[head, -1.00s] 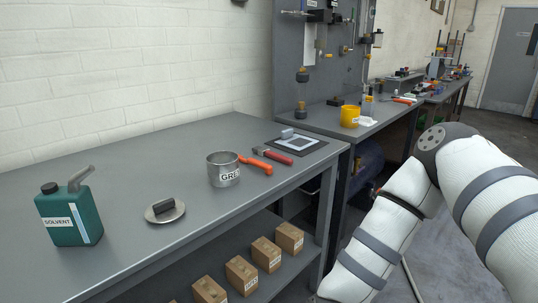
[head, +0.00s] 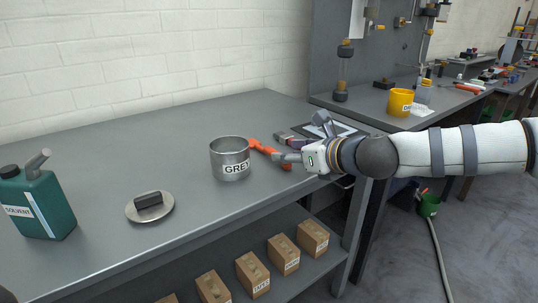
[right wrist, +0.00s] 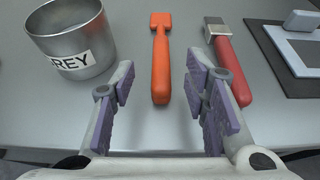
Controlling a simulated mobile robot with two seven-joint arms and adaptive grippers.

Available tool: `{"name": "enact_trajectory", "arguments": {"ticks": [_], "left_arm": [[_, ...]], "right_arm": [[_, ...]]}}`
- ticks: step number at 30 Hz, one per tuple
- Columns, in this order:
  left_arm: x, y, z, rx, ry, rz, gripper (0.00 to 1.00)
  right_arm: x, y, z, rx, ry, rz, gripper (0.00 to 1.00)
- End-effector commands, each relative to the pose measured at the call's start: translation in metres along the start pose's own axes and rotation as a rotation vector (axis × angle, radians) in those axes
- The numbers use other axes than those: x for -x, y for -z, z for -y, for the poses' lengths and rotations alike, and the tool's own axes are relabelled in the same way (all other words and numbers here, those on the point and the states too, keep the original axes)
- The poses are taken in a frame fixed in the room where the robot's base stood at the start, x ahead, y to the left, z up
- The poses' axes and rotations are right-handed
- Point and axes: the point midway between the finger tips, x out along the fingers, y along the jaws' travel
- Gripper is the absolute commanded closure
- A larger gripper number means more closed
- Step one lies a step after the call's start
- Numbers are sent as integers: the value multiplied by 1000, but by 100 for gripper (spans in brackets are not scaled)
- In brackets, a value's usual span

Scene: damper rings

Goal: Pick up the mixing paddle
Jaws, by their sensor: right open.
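The mixing paddle, an orange tool with a thick handle, lies on the grey workbench to the right of the metal pot; it shows in the head view (head: 262,148) and the right wrist view (right wrist: 161,58). My right gripper (head: 302,142) is open and empty beside the handle end. In the right wrist view its two spread fingers (right wrist: 162,88) frame the handle, one on each side, and I see no contact. The paddle's height relative to the fingers is hard to judge. My left gripper is not in view.
The pot (head: 230,160), labelled GREY, stands close left of the paddle. The bench's back is clear.

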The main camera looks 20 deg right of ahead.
Motion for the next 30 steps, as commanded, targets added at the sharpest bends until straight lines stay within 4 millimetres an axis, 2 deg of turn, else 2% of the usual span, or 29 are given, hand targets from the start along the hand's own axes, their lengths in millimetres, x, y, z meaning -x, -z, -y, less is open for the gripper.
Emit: {"name": "enact_trajectory", "arguments": {"ticks": [9,16,17,22,30], "left_arm": [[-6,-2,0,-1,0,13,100],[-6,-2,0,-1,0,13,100],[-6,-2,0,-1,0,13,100],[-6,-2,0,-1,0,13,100],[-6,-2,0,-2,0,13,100]], "right_arm": [[-52,-1,0,3,0,-1,58],[-56,-4,0,3,0,2,58],[-56,-4,0,3,0,2,61],[-55,-3,0,3,0,2,99],[-55,-3,0,4,0,2,100]]}}
